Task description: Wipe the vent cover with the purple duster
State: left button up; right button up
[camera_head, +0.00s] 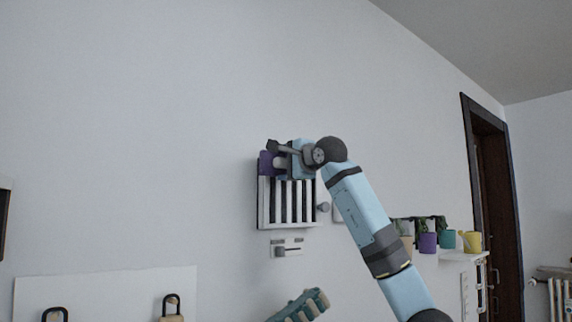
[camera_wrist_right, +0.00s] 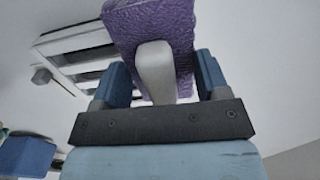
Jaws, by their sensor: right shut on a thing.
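The vent cover (camera_head: 287,213) is a white slatted panel on the wall, near the middle of the head view. It also shows at the left of the right wrist view (camera_wrist_right: 73,43). The purple duster (camera_head: 266,163) is at the vent's upper left corner. In the right wrist view the duster (camera_wrist_right: 175,22) has a purple block and a pale handle. My right gripper (camera_head: 284,160) is shut on that handle (camera_wrist_right: 155,72) in front of the vent's top. The gripper hides part of the vent's upper edge. I cannot tell whether the duster touches the vent. My left gripper is not in view.
A knob (camera_head: 324,207) sticks out at the vent's right side, and a small latch (camera_head: 287,249) is below it. A shelf (camera_head: 462,256) with cups, including a yellow cup (camera_head: 472,241), stands at the right.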

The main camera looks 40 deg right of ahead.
jog(key=shift+w+d+p, duration=0.1)
jog(key=shift+w+p, duration=0.65)
jog(key=shift+w, duration=0.15)
jog(key=shift+d, duration=0.1)
